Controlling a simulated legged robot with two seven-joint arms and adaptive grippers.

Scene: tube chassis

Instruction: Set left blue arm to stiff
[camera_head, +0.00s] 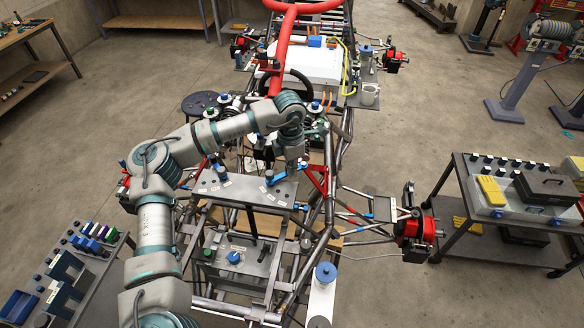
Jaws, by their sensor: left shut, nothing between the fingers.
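A grey plate (240,190) with small white labels lies across the tube chassis, in the middle of the picture. Two blue-topped parts stand on it: a left blue arm (222,172) and a right blue arm (270,177). The label text is too small to read, so I cannot tell which setting either arm is at. My left arm reaches in from the lower left and bends over the chassis. My left gripper (291,165) points down at the plate's right rear edge. It is shut and empty, nearer the right blue arm and apart from the left one. My right gripper is not in view.
Chassis tubes and red links surround the plate. A grey box with a blue knob (234,257) sits in front of it. A blue-topped post (325,272) stands at the lower right. A cart (510,205) stands right, a parts rack (65,275) lower left.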

